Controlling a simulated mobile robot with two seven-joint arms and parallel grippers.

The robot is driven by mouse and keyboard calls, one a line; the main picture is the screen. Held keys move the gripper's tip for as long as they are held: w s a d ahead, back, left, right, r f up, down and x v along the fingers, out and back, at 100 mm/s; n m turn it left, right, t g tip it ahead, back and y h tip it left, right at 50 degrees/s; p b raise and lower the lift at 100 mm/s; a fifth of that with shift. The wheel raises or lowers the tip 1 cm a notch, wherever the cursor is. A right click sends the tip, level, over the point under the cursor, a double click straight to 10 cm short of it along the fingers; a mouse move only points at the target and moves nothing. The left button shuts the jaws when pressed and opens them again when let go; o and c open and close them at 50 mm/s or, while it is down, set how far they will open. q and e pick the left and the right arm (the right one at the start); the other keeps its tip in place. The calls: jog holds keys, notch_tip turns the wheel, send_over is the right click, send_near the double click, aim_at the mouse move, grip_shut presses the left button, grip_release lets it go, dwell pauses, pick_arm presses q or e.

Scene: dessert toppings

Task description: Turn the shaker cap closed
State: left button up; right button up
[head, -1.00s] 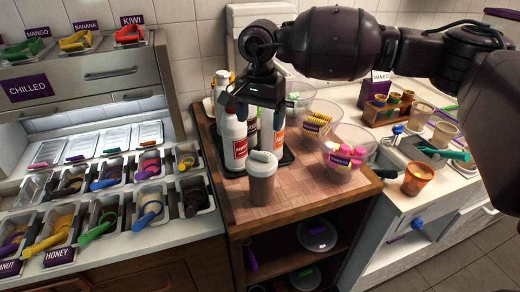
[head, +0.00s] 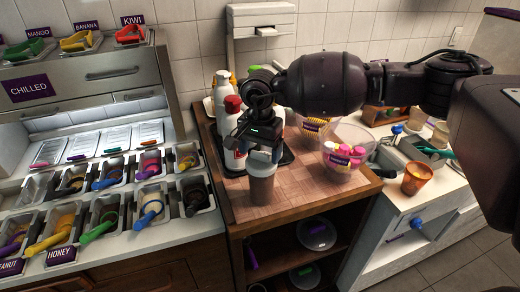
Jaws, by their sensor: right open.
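The shaker (head: 261,188) stands upright near the front of the wooden counter. It has a brownish, see-through body and a pale grey cap (head: 262,166) on top. My right gripper (head: 260,152) points down directly over the cap and is open. Its two fingers come down on the left and right of the cap's top. I cannot tell whether they touch it. The gripper hides the upper part of the cap. My left gripper is not in view.
Sauce bottles (head: 233,135) stand on a dark tray close behind the shaker. A clear bowl of pink and yellow pieces (head: 347,155) is to the right. Topping bins (head: 150,207) fill the left counter. The wooden counter (head: 300,190) is clear right of the shaker.

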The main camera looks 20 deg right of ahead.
jog(key=c, duration=0.9)
jog(key=shift+c, duration=0.2)
jog(key=shift+m, duration=0.3)
jog(key=m, duration=0.3)
jog(key=shift+m+b, duration=0.3)
jog(key=shift+b, duration=0.1)
jog(key=m, duration=0.4)
jog(key=shift+d+m, duration=0.15)
jog(key=shift+m, duration=0.15)
jog(key=m, duration=0.9)
jog(key=shift+d, duration=0.15)
